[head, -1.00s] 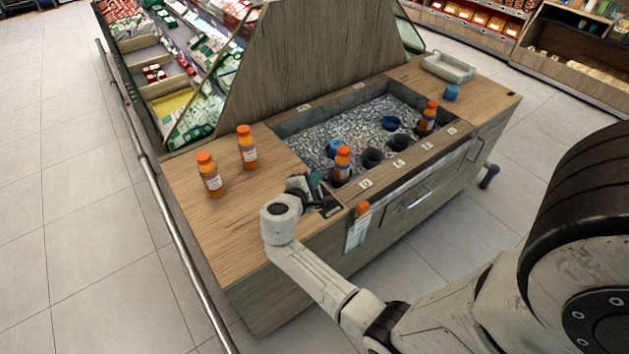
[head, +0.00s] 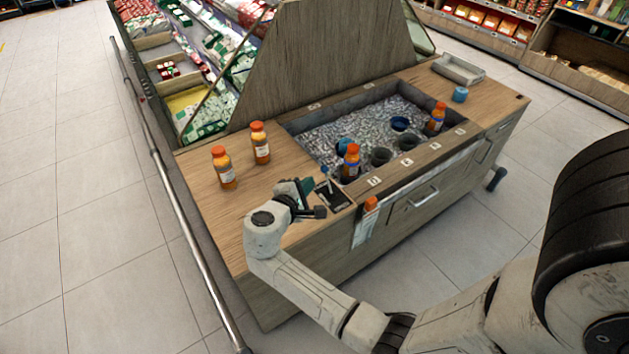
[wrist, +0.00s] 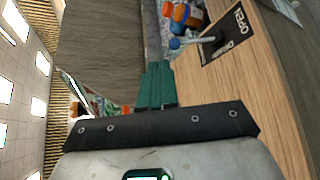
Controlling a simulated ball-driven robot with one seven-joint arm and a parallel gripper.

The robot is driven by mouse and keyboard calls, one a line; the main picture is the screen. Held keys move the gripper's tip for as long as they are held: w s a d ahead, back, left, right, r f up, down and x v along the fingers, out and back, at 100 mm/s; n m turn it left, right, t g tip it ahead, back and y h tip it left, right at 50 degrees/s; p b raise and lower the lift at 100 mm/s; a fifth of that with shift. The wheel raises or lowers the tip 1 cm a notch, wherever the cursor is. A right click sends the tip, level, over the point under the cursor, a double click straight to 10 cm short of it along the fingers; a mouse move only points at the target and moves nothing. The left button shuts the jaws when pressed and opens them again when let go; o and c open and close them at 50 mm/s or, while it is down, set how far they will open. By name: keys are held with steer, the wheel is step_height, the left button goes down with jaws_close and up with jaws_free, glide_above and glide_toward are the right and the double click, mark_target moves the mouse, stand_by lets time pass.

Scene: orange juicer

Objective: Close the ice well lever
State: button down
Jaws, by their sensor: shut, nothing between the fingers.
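The ice well lever (head: 325,174) is a thin grey rod with a blue knob, rising from a black panel (head: 337,196) at the left front corner of the ice well. In the wrist view the lever's blue knob (wrist: 175,43) leans toward my fingers, and the panel (wrist: 228,38) reads "OPEN" at one end. My gripper (head: 307,184) is just left of the lever, above the wooden counter. Its green fingers (wrist: 155,84) are together and empty, and they appear apart from the knob. The second word on the panel is too small to read surely.
The ice well (head: 357,122) holds orange-capped bottles and dark cups in ice. Two juice bottles, one nearer (head: 224,168) and one farther (head: 261,143), stand left on the counter. A tray (head: 458,69) lies at the far right.

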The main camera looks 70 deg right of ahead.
steer(key=shift+v, duration=1.8)
steer(key=shift+w+r, duration=0.2)
steer(key=s+a+f+m+y, duration=0.4)
steer(key=s+a+f+y, duration=0.3)
steer(key=s, duration=0.2)
steer(key=s+a+m+y, duration=0.1)
steer(key=s+a+y, duration=0.2)
steer(key=a, duration=0.3)
steer(key=s+a+m+t+y, duration=0.1)
steer(key=s+a+y, duration=0.3)
steer(key=a, duration=0.2)
steer(key=shift+s+a+f, duration=0.15)
steer(key=shift+a+f, duration=0.05)
steer(key=shift+f, duration=0.05)
steer(key=shift+d, duration=0.1)
